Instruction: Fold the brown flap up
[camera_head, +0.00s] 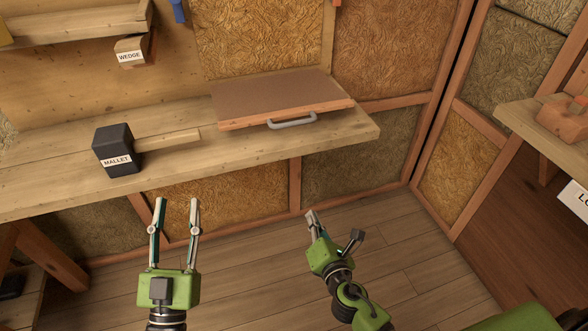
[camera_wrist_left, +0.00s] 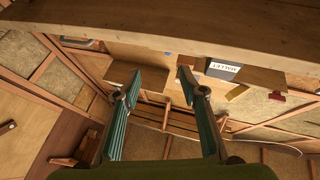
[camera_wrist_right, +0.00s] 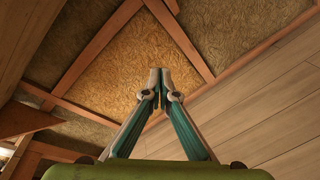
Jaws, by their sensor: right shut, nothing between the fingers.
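The brown flap (camera_head: 275,95) lies flat on the wooden shelf, with a lighter orange-brown wooden front edge. A grey handle (camera_head: 292,121) sticks out from that edge over the shelf's front. My left gripper (camera_head: 177,201) is open and empty, pointing up in front of and below the shelf, to the left of the flap. Its spread fingers also show in the left wrist view (camera_wrist_left: 158,78). My right gripper (camera_head: 311,214) is shut and empty, below the handle and apart from it. Its fingertips meet in the right wrist view (camera_wrist_right: 160,74).
A wedge (camera_head: 131,50) hangs at an upper shelf. Another bench (camera_head: 535,125) stands at the right. The space between my grippers and the shelf is clear.

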